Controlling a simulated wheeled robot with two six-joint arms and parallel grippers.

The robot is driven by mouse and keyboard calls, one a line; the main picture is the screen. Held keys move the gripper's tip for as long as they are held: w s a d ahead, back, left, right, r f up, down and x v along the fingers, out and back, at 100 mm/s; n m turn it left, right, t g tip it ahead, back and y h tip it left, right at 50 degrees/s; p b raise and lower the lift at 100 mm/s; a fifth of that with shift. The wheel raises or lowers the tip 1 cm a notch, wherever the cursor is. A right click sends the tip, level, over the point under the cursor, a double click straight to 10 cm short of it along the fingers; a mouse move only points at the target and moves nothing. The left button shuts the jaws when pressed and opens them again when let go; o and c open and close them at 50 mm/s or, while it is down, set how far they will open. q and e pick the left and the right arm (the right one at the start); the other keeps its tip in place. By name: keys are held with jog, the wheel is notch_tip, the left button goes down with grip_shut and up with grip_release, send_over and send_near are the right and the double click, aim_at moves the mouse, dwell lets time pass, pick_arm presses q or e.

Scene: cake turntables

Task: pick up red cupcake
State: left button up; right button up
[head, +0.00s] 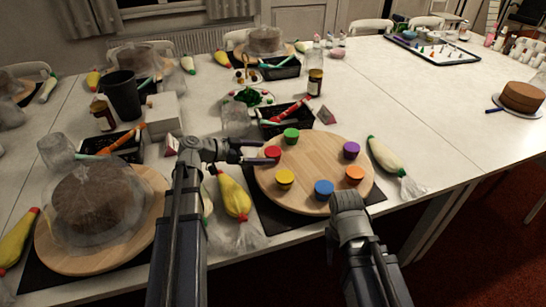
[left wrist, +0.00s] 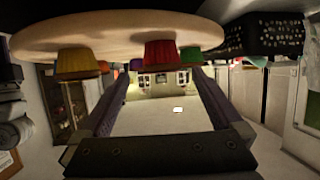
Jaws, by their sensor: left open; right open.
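The red cupcake (head: 272,153) sits at the left edge of a round wooden turntable (head: 315,170). My left gripper (head: 257,152) is open, with its fingers pointing right at the red cupcake from close on its left. In the left wrist view, which is upside down, the red cupcake (left wrist: 160,50) lies ahead between the two fingertips; I cannot tell whether they touch it. My right gripper (head: 347,202) is at the turntable's near edge, close to the blue cupcake (head: 324,188); its fingers are hidden from the head view.
Yellow (head: 285,177), green (head: 291,134), purple (head: 351,149) and orange (head: 355,174) cupcakes share the turntable. A yellow piping bag (head: 234,196) lies below my left gripper. A black tray (head: 286,119) stands behind. A covered cake (head: 90,205) is left; the table's right side has free room.

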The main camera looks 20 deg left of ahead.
aim_at(268, 153)
pick_arm(q)
jog(key=b+x, duration=0.1)
jog(key=x, duration=0.1)
jog(key=b+x, duration=0.1)
jog(key=x, duration=0.2)
jog(key=shift+a+f, duration=0.15)
jog(key=shift+f, duration=0.1)
jog(key=shift+r, duration=0.1)
jog(key=c, duration=1.4)
notch_tip(268, 153, up, 10)
jog(key=p, duration=1)
